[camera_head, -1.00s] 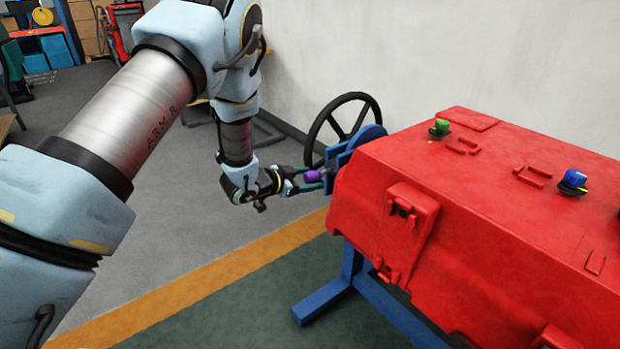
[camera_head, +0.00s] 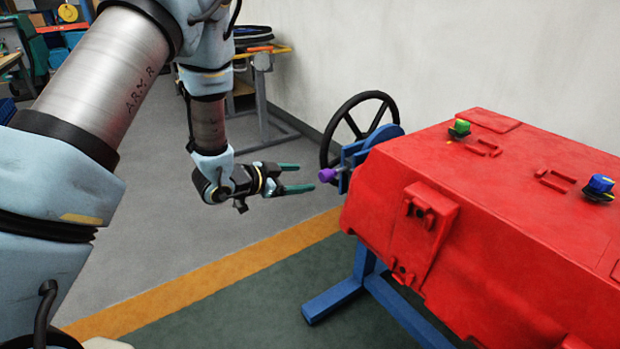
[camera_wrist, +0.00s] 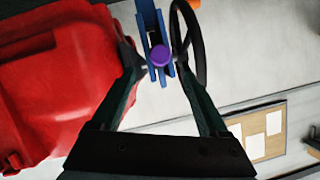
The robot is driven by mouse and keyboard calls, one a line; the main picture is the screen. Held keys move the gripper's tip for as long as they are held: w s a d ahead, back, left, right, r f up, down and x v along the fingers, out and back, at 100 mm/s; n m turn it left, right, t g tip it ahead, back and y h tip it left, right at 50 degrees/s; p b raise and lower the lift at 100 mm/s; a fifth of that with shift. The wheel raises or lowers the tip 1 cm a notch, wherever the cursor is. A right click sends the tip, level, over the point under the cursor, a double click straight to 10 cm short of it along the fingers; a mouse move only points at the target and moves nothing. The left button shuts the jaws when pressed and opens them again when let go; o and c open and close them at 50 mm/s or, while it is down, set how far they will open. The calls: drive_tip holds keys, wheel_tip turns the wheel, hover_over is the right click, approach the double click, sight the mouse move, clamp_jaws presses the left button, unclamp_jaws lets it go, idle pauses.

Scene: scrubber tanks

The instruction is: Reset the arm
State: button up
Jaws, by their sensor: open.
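My gripper (camera_head: 302,178) is open, with its two green fingers apart and nothing between them. It points right toward the purple knob (camera_head: 327,175), which sits just beyond the fingertips on the blue bracket (camera_head: 354,154) at the end of the red tank (camera_head: 480,195). In the wrist view the purple knob (camera_wrist: 160,55) shows ahead, between the lines of the two fingers. My arm reaches down from the upper left in the head view.
A black handwheel (camera_head: 344,118) stands by the blue bracket. The tank rests on a blue stand (camera_head: 332,300) and carries a green knob (camera_head: 460,128) and a blue knob (camera_head: 600,185). A wheeled rack (camera_head: 262,95) stands behind my arm. Grey floor left of the gripper is clear.

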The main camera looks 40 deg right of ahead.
drive_tip(key=shift+a+r, duration=0.2)
drive_tip(key=shift+a, duration=0.25)
drive_tip(key=w+a+r+n+t+y, duration=0.2)
drive_tip(key=w+a+n+y, duration=0.15)
drive_tip(key=a, duration=0.55)
drive_tip(key=w+a+r+n+t+y, duration=0.25)
drive_tip(key=w+a+n, duration=0.2)
drive_tip(key=a, duration=0.55)
drive_tip(key=w+a+r+n+t+y, duration=0.1)
drive_tip(key=w+a+n+y, duration=0.35)
drive_tip(key=a, duration=0.45)
drive_tip(key=s+a+r+n+g+y, duration=0.2)
drive_tip(key=s+a+n, duration=0.2)
drive_tip(key=s+a, duration=0.4)
drive_tip(key=s+a+r+n+g+y, duration=0.1)
drive_tip(key=s+a+r+n+g, duration=0.2)
drive_tip(key=s+a, duration=0.5)
wheel_tip(320, 180, up, 11)
drive_tip(key=w+p, duration=0.1)
drive_tip(key=p, duration=1.1)
drive_tip(key=shift+w+a, duration=0.15)
drive_tip(key=shift+w, duration=0.1)
